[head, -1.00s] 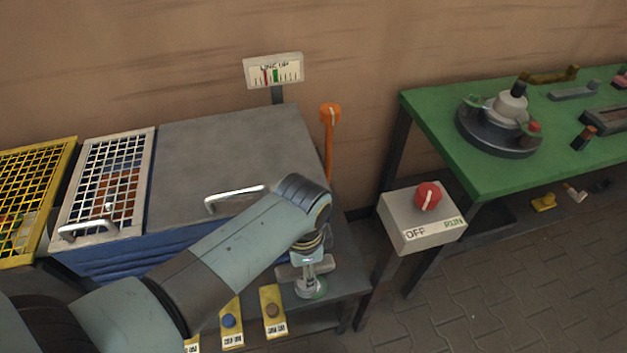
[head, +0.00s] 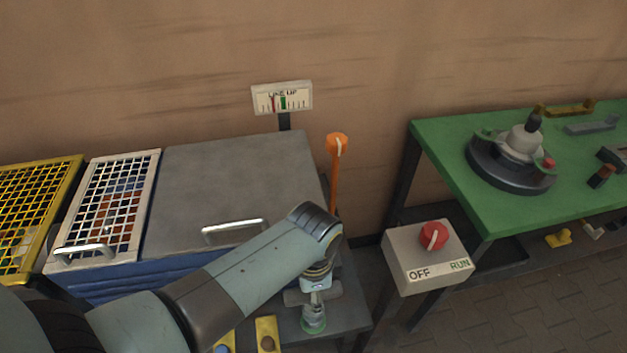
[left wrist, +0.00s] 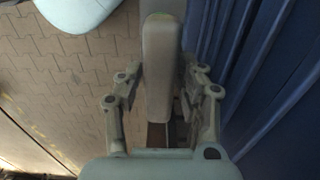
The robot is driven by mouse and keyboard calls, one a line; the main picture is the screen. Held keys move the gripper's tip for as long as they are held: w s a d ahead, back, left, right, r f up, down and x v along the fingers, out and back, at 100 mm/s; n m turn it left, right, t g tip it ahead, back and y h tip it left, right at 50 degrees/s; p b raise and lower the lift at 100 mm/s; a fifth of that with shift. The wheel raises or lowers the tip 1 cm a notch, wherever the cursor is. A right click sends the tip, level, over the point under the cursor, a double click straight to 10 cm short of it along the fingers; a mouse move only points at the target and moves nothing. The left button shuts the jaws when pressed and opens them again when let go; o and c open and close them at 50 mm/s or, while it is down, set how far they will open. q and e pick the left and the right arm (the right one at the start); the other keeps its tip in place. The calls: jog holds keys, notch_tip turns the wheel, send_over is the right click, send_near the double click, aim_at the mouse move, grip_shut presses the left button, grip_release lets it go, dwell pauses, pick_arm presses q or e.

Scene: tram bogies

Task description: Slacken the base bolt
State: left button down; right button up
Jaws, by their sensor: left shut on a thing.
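The base bolt (head: 314,325) stands upright on a low grey shelf at the front right of the blue cabinet, with a greenish foot and a grey crossbar (head: 294,298) on top. My left gripper (head: 315,290) points down over it and is shut on the crossbar. In the left wrist view a long grey bar (left wrist: 158,70) runs between the two fingers of my left gripper (left wrist: 162,95). My forearm hides part of the shelf. My right gripper is not in view.
An orange lever (head: 335,170) stands just behind my left wrist. A grey OFF/RUN switch box (head: 415,268) with a red knob stands to the right. A LINE UP gauge (head: 282,98) is at the back. A green bench (head: 455,150) is at the right.

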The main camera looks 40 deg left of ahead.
pick_arm(q)
jog(key=shift+f+b, duration=0.95)
jog(key=shift+f, duration=0.8)
jog(key=shift+f+b, duration=0.65)
jog(key=shift+f, duration=0.3)
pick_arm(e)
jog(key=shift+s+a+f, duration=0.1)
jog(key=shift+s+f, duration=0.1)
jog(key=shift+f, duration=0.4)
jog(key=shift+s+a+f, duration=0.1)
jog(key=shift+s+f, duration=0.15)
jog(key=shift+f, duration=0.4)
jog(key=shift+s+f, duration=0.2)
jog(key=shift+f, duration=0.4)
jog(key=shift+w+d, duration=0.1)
pick_arm(q)
jog(key=shift+r+n+p, duration=0.1)
jog(key=shift+n+p, duration=0.3)
jog(key=shift+n, duration=0.2)
jog(key=n+p, duration=0.1)
jog(key=n, duration=0.3)
jog(key=n+p, duration=0.1)
jog(key=n, duration=0.4)
jog(key=shift+n+p, duration=0.5)
jog(key=shift+n, duration=1)
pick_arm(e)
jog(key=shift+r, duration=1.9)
